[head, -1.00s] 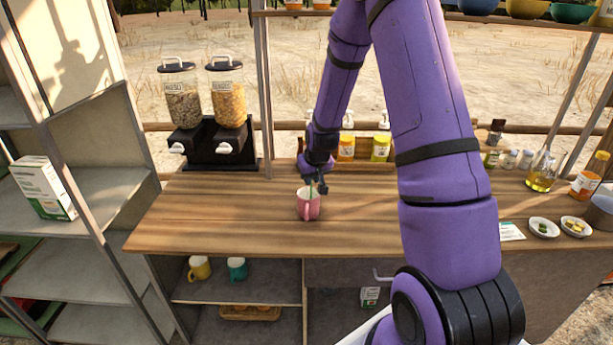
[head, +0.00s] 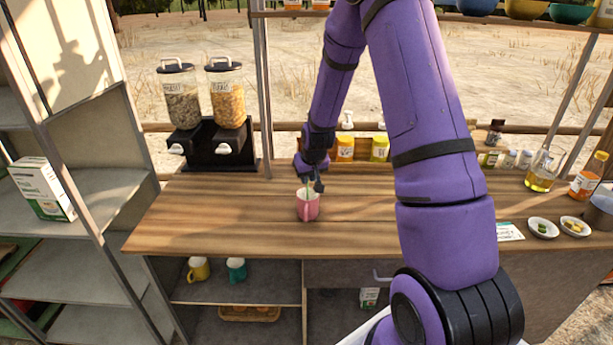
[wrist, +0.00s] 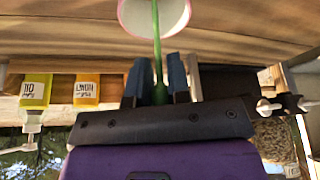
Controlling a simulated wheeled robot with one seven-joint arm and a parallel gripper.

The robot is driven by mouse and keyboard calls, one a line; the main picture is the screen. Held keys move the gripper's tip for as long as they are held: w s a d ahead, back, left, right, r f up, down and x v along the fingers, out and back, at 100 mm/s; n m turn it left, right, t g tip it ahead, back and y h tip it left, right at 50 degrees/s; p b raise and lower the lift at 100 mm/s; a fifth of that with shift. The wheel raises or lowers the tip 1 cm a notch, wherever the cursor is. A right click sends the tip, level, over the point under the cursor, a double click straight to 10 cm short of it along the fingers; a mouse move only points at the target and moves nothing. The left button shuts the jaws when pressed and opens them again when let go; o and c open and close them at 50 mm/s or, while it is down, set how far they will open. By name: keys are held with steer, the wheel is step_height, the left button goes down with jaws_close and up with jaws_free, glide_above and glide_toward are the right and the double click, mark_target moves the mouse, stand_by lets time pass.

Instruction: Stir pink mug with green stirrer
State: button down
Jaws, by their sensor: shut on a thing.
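The pink mug (head: 307,206) stands upright on the wooden counter, with its handle toward me. My gripper (head: 312,184) is right above the mug's rim. The wrist view shows the gripper (wrist: 157,82) shut on the green stirrer (wrist: 156,35), which runs from between the fingers into the mug (wrist: 172,14). In the head view only a short piece of the stirrer shows at the mug's mouth. Its lower end is hidden inside the mug.
The wooden counter (head: 200,215) is clear left of the mug. A cereal dispenser (head: 212,145) stands at the back left. Small dishes (head: 543,228) lie at the right. Yellow and teal mugs (head: 236,269) sit on the shelf below.

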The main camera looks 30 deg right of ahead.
steer(key=shift+r, duration=0.1)
steer(key=shift+r, duration=4.3)
step_height(320, 180, up, 5)
